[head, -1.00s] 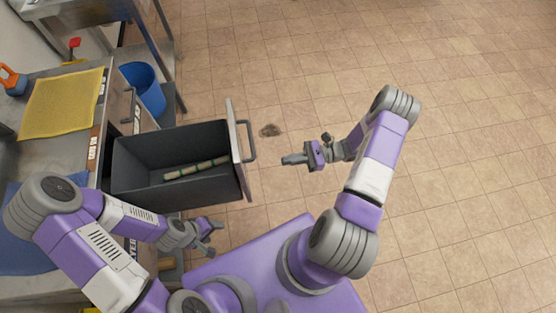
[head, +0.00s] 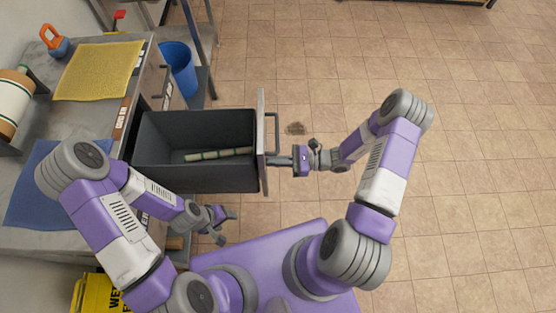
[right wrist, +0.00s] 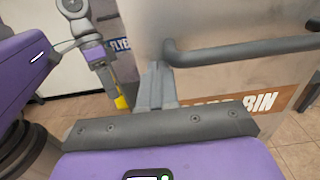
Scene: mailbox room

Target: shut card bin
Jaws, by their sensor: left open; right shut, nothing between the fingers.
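The card bin is a dark grey drawer (head: 160,140) pulled out from the steel counter at the left of the head view. Its metal front panel (head: 262,110) carries a grey bar handle (head: 277,128); the handle (right wrist: 250,50) and the partly hidden "BIN" label (right wrist: 264,102) show in the right wrist view. My right gripper (head: 272,161) is shut and empty, its fingertips at the outer face of the panel just below the handle. They look in contact or nearly so. My left gripper (head: 224,222) is open and empty, in front of the counter below the drawer.
A pale stick with green bands (head: 218,154) lies inside the drawer. A yellow mat (head: 98,70) and a blue mat (head: 45,180) lie on the counter. A blue bucket (head: 178,70) stands behind the drawer. The tiled floor at the right is clear.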

